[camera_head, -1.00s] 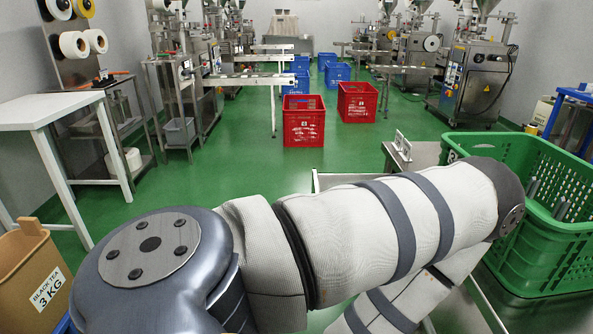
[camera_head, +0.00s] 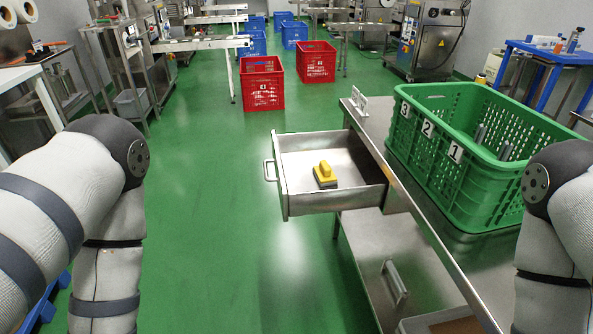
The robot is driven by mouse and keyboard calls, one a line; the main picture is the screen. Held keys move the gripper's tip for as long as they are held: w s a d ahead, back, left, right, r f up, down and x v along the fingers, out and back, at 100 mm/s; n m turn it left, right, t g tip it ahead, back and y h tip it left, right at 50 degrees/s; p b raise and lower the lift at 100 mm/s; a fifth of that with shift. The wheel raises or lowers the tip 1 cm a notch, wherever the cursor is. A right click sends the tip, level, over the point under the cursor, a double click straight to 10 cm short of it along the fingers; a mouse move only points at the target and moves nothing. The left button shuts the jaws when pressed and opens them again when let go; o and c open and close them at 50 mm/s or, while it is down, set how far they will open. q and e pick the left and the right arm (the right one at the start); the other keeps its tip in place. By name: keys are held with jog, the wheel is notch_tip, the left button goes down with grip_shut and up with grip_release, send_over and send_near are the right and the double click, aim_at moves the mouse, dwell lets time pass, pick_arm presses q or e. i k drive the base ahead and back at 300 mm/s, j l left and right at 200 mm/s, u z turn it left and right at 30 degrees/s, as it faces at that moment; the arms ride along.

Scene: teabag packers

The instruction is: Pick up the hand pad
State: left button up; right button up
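The hand pad (camera_head: 325,176), a small pad with a yellow handle and a dark base, lies inside an open steel drawer (camera_head: 318,207). The drawer sticks out to the left from the steel table (camera_head: 388,148). My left arm comes in from the left and my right arm shows at the right edge. Neither gripper is in the picture.
A green crate (camera_head: 405,134) with number labels stands on the table, right of the drawer. Red crates (camera_head: 262,84) and blue crates stand farther back. The green floor left of the drawer is clear.

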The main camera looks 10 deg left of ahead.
aim_at(324, 175)
jog(key=i+j+z, duration=0.2)
jog(key=j, duration=0.3)
jog(key=i+j+z, duration=0.2)
jog(key=j, duration=0.3)
jog(key=j+z, duration=0.2)
jog(key=j, duration=0.35)
